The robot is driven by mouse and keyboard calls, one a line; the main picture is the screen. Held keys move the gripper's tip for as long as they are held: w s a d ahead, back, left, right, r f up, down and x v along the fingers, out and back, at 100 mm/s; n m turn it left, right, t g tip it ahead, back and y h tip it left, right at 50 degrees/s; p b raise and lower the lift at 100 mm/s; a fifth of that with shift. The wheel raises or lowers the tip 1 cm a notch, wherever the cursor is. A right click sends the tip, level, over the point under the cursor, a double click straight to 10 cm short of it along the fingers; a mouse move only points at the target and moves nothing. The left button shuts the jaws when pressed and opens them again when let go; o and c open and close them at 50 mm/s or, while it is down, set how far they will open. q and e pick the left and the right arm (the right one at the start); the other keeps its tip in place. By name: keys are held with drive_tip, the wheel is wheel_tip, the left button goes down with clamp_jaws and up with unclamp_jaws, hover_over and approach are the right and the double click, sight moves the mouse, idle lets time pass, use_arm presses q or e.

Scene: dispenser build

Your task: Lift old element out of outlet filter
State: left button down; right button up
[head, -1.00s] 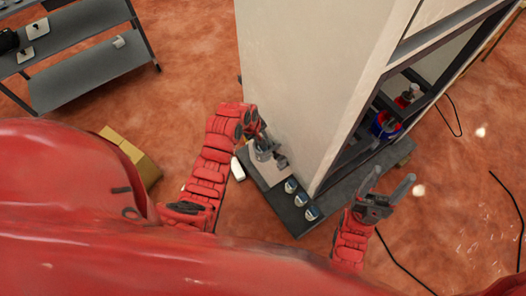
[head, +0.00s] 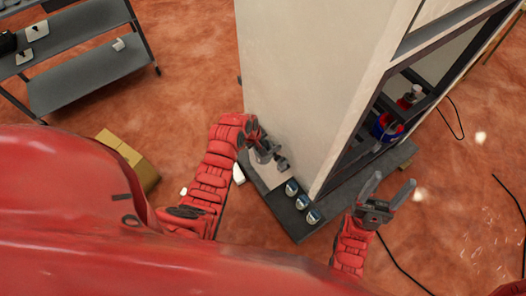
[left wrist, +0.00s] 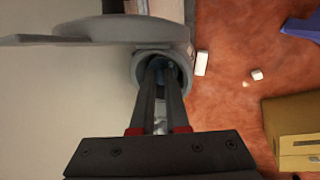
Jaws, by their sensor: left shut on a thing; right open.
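The outlet filter housing is a grey round cup with an open mouth (left wrist: 186,67) in the left wrist view, low beside the dispenser cabinet. My left gripper (head: 268,153) is at the cabinet's lower left corner in the head view. In the left wrist view its fingers (left wrist: 162,68) reach into the mouth, shut on the old element. Only a dark, bluish bit of it shows between the fingertips; the rest is hidden by the fingers and the cup wall. My right gripper (head: 392,184) is open and empty, right of the cabinet's front corner.
The tall pale cabinet (head: 300,75) stands on a dark base (head: 300,230) with several round silver-and-blue parts (head: 302,203). Red and blue items (head: 385,125) sit inside it. A cardboard box (head: 130,162) and grey shelf cart (head: 85,70) stand left. Cables lie right.

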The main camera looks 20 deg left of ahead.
use_arm(q)
drive_tip(key=shift+s+f, duration=0.15)
drive_tip(key=shift+s, duration=0.05)
drive_tip(key=shift+w+r+p, duration=0.1)
drive_tip(key=shift+r+p, duration=0.65)
drive_tip(key=shift+r, duration=0.25)
wheel_tip(320, 180, up, 8)
drive_tip(key=p, duration=0.4)
drive_tip(key=shift+f, duration=0.2)
drive_tip(key=shift+w+p, duration=0.1)
drive_tip(key=shift+p, duration=0.2)
